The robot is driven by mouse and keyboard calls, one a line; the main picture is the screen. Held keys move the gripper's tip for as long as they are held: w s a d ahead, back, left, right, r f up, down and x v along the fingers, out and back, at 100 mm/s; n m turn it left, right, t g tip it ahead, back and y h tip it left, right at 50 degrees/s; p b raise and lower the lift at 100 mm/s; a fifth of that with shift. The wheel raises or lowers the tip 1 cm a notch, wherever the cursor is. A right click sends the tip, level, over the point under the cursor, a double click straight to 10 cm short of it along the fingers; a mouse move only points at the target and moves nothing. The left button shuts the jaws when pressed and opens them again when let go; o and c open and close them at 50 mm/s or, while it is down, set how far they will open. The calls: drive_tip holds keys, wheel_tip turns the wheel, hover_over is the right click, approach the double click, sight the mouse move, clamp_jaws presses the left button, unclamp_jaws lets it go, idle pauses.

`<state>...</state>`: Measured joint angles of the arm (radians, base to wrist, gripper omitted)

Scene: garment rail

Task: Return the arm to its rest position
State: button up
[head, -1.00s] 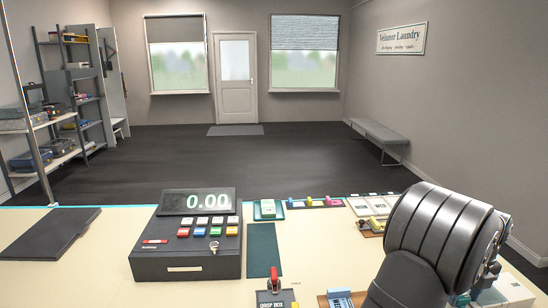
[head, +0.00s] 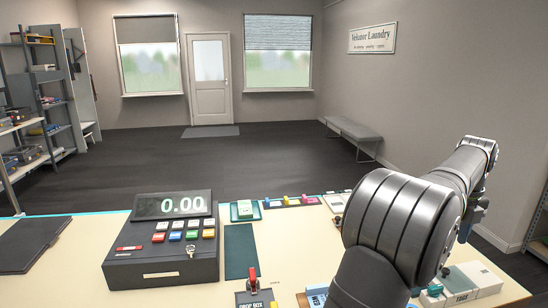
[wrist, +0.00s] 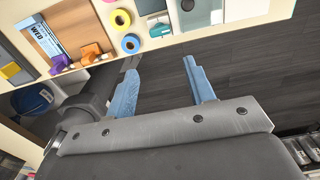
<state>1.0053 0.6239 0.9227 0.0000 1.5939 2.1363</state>
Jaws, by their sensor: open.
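My arm rises from the lower right of the head view and stretches over the right end of the counter (head: 60,285). My gripper is not clearly seen in the head view. In the wrist view my gripper (wrist: 165,90) has two blue fingers set well apart, with only dark floor showing between them. It is open and empty, beyond the counter edge (wrist: 215,28).
A cash register (head: 165,240) reading 0.00 stands on the counter, with a dark pad (head: 30,243) at left. A red-handled drop box (head: 253,285) sits at the front. Tape rolls (wrist: 130,43) lie near the counter edge. A bench (head: 352,133) stands by the right wall.

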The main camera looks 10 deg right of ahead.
wheel_tip(320, 180, down, 16)
drive_tip(key=shift+r, duration=0.25)
drive_tip(key=n, duration=0.5)
drive_tip(key=shift+r, duration=0.1)
drive_tip(key=n, duration=0.4)
drive_tip(key=shift+n, duration=0.3)
drive_tip(key=n, duration=0.3)
drive_tip(key=shift+n, duration=2.7)
